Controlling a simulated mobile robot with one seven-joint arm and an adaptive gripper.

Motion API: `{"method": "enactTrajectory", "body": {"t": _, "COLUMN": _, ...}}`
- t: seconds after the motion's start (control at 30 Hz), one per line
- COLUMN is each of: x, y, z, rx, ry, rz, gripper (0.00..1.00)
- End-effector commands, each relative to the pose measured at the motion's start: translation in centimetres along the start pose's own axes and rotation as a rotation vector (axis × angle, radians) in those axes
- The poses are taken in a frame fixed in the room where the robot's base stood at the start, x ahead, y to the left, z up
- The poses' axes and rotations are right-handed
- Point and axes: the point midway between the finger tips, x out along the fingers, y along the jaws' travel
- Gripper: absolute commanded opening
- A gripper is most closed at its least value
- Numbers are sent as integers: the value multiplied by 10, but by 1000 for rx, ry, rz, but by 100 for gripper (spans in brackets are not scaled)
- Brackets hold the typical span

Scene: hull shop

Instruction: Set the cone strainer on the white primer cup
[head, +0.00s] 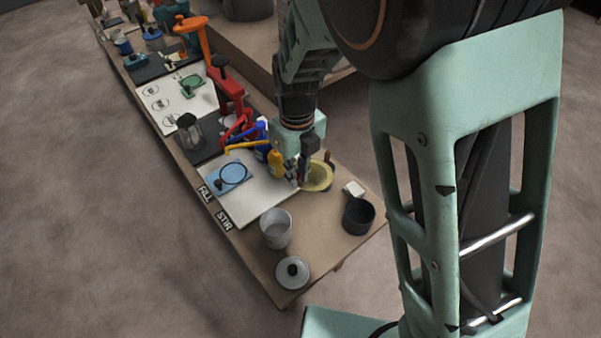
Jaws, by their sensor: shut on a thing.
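A pale yellow, bowl-like shape that looks like the cone strainer (320,178) is at the right edge of the white mat. My gripper (303,180) points down at its left side and is shut on its rim; the fingertips are small and partly dark against it. The height of the strainer above the bench is hard to tell. A whitish open cup, which looks like the white primer cup (276,232), stands nearer the bench's front end, below and left of the strainer. The cup and strainer are apart.
A dark pot (358,217) and a small white block (354,188) stand right of the cup. A round grey lid (292,272) lies at the near corner. A yellow bottle (275,161) and red stand (228,92) are left of my gripper. The white mat (262,203) has free room.

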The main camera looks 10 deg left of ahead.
Motion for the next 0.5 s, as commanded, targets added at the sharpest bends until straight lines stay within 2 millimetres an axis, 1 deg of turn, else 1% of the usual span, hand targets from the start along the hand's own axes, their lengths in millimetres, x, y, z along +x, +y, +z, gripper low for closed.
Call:
{"method": "enactTrajectory", "body": {"t": 0.03, "x": -6, "y": 0, "z": 0, "rx": 0, "ry": 0, "rz": 0, "gripper": 0}}
{"method": "enactTrajectory", "body": {"t": 0.5, "x": -34, "y": 0, "z": 0, "rx": 0, "ry": 0, "rz": 0, "gripper": 0}}
